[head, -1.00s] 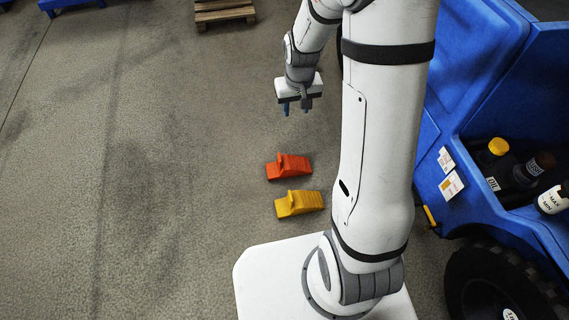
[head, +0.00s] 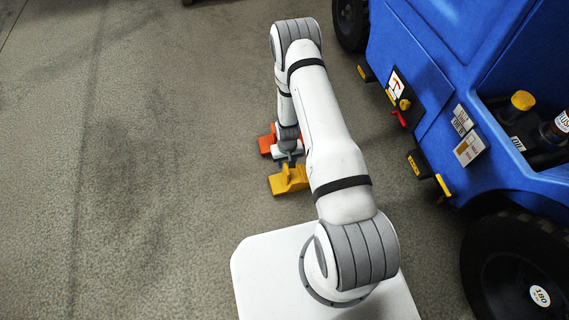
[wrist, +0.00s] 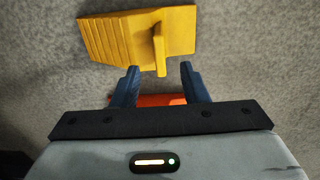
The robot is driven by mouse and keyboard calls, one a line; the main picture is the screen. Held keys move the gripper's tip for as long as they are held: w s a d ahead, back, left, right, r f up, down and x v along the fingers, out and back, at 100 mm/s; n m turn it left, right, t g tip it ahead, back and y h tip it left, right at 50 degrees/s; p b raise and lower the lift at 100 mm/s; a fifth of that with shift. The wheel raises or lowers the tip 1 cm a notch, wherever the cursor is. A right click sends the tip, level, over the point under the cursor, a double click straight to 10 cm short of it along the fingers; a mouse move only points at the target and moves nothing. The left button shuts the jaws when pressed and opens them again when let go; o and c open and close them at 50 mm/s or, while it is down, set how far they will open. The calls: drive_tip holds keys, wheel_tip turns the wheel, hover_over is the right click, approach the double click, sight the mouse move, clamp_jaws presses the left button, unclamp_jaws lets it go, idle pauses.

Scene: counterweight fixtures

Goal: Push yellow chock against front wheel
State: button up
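The yellow chock (head: 288,181) lies on the floor in front of my base, and it fills the top of the wrist view (wrist: 110,38). It has a ribbed slope and an upright fin. My gripper (head: 289,163) is low beside it. In the wrist view, the fingers (wrist: 159,68) are apart, with the fin's near end between their tips and a gap on each side. The head view does not show clearly whether they touch. Two black wheels show on the blue vehicle, a near one (head: 510,270) and a far one (head: 350,22); I cannot tell which is the front.
A red-orange chock (head: 266,142) lies just behind the yellow one, partly hidden by my arm. The blue vehicle (head: 430,60) stands to the right, with small yellow-and-black parts along its lower edge. The floor to the left is clear.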

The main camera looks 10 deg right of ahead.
sight(287, 170)
drive_tip(key=shift+f+b, duration=3.1)
drive_tip(key=shift+f, duration=1.25)
drive_tip(key=shift+a+f, duration=0.1)
drive_tip(key=c, duration=0.7)
drive_tip(key=shift+s, duration=0.1)
clamp_jaws()
drive_tip(key=shift+s, duration=0.1)
drive_tip(key=shift+w+r+p, duration=0.2)
drive_tip(key=shift+r+p, duration=1.85)
drive_tip(key=shift+r, duration=1.1)
